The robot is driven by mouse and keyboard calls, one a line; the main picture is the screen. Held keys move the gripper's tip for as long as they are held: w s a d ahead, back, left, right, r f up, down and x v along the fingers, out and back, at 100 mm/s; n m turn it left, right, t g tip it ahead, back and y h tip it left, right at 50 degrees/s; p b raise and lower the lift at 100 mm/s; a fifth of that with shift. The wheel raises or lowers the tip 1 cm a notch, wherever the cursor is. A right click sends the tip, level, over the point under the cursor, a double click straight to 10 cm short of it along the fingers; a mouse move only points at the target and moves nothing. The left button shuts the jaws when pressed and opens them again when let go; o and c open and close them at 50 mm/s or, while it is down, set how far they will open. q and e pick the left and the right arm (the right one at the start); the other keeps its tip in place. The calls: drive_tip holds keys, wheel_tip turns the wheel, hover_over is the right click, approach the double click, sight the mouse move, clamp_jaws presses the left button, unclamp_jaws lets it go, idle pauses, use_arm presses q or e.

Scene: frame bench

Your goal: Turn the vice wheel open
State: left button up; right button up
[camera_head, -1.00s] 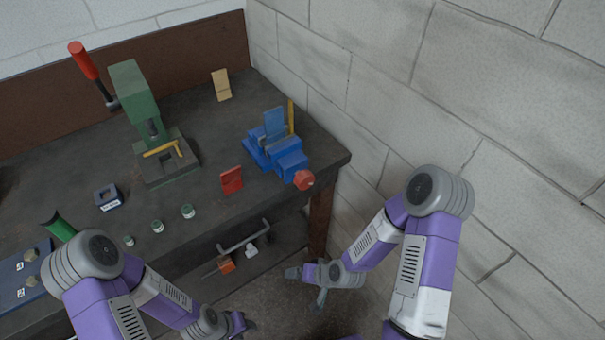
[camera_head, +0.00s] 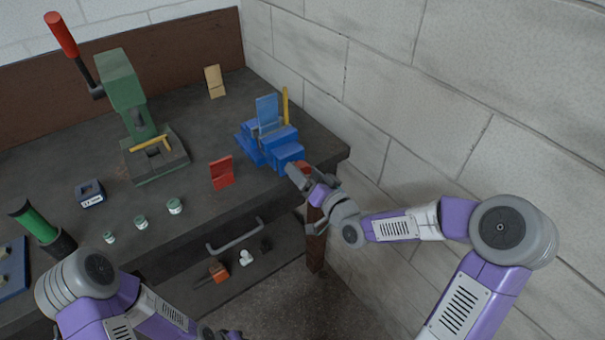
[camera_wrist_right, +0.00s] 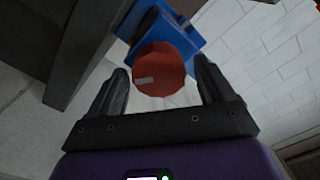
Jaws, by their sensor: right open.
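The blue vice (camera_head: 271,140) stands at the right end of the dark bench. Its red wheel (camera_head: 303,167) faces the front right corner and is mostly hidden by my right gripper (camera_head: 305,178) in the head view. In the right wrist view the red wheel (camera_wrist_right: 160,70) shows between the two fingers of my open right gripper (camera_wrist_right: 160,90), with the blue vice body (camera_wrist_right: 165,25) behind it. I cannot tell whether the fingers touch the wheel. My left gripper (camera_head: 232,335) is at the bottom edge, mostly cut off, and its jaws cannot be made out.
A green press (camera_head: 125,85) with a red-handled lever stands at the bench's back left. A red plate (camera_head: 221,173), a tan block (camera_head: 214,81) and several small jars stand on the bench. A white block wall (camera_head: 430,80) rises close on the right.

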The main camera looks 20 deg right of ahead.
drive_tip(key=shift+w+a, duration=0.2)
drive_tip(key=shift+w, duration=0.35)
drive_tip(key=c, duration=1)
drive_tip(key=shift+o, duration=0.2)
drive_tip(key=shift+s+f+n+b, duration=0.1)
drive_tip(key=shift+n+b, duration=0.8)
drive_tip(key=shift+b, duration=0.25)
drive_tip(key=o, duration=1)
drive_tip(key=shift+c, duration=0.2)
